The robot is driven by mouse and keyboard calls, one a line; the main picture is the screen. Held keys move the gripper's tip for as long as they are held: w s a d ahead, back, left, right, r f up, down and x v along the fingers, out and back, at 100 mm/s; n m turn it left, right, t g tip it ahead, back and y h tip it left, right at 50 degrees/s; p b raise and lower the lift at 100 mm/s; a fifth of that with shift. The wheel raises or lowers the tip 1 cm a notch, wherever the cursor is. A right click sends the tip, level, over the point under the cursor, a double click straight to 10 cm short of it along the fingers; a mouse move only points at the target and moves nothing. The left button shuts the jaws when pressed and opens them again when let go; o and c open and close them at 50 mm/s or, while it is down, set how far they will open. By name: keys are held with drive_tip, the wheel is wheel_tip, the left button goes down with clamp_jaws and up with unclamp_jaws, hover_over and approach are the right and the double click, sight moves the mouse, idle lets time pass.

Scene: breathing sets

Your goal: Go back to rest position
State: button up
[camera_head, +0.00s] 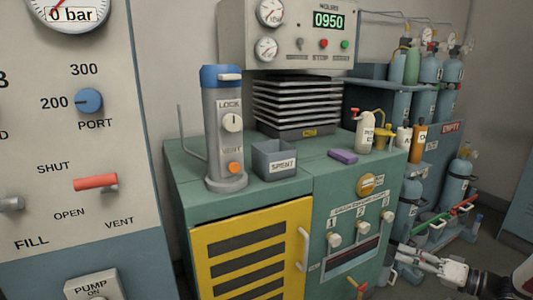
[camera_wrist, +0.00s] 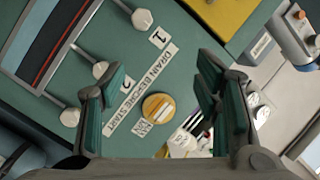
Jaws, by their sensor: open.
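My gripper (camera_head: 404,257) is at the lower right of the head view, in front of the green cabinet's right side and apart from it. In the wrist view my gripper (camera_wrist: 160,82) has its two dark green-padded fingers spread wide, with nothing between them. Behind the fingers is the cabinet front, with a yellow knob (camera_wrist: 158,107), a "DRAIN BEFORE START" label (camera_wrist: 141,88) and white numbered knobs (camera_wrist: 142,19).
The green cabinet (camera_head: 345,180) carries a grey cylinder (camera_head: 224,135) with a blue cap, a "SPENT" bin (camera_head: 280,160), a purple block (camera_head: 342,156) and bottles. Blue gas cylinders (camera_head: 463,180) stand at right. A panel (camera_head: 75,140) with a red lever fills the left.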

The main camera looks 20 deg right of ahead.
drive_tip(key=a+r+n+g+y, duration=0.15)
drive_tip(key=a+r+g, duration=0.3)
drive_tip(key=a, duration=0.45)
drive_tip(key=w+a+r+n+g+y, duration=0.15)
drive_tip(key=a+r+g, duration=0.35)
drive_tip(key=a, duration=0.5)
drive_tip(key=a+r+n+g, duration=0.25)
drive_tip(key=a+r, duration=0.35)
drive_tip(key=a, duration=0.3)
drive_tip(key=s+a+r+g+h, duration=0.4)
drive_tip(key=s+a+r+g, duration=0.1)
drive_tip(key=s+a, duration=0.6)
drive_tip(key=s+t+h, duration=0.2)
drive_tip(key=s+h, duration=0.4)
drive_tip(key=s, duration=0.6)
wheel_tip(320, 180, up, 33)
drive_tip(key=t+p, duration=0.4)
drive_tip(key=p, duration=2.7)
drive_tip(key=shift+s, duration=0.35)
